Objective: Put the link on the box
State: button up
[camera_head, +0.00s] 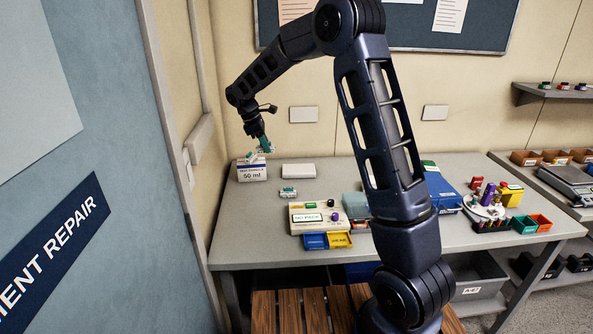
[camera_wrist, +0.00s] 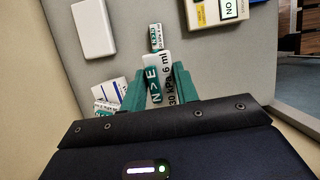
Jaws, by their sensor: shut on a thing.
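My gripper (camera_head: 265,146) is over the back left of the table, just above and to the right of a white box (camera_head: 252,174) marked "50 ml". In the wrist view, the green fingers of my gripper (camera_wrist: 159,88) are shut on a white and green link (camera_wrist: 158,70) lettered "N>E", "6 ml" and "30 kPa". A similar small link (camera_head: 288,192) lies on the table in front of the box; it also shows in the wrist view (camera_wrist: 156,37). Another green and white piece (camera_head: 249,158) appears on top of the box. Whether the held link touches the box cannot be told.
A flat white block (camera_head: 298,171) lies right of the box. A cream tester unit (camera_head: 318,216) stands nearer the front, with blue (camera_head: 315,241) and yellow (camera_head: 339,239) bins before it. The wall is close on the left. My arm hides part of the table's middle.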

jog(key=w+d, duration=0.6)
jog(key=w, duration=0.4)
jog(key=r, duration=0.1)
send_over(302, 168)
jog(key=a, duration=0.2)
jog(key=f, duration=1.9)
jog(key=shift+w+d+f, duration=0.1)
jog(key=shift+d+f, duration=0.1)
jog(key=shift+f, duration=0.1)
jog(key=o, duration=1)
jog(key=shift+f, duration=0.15)
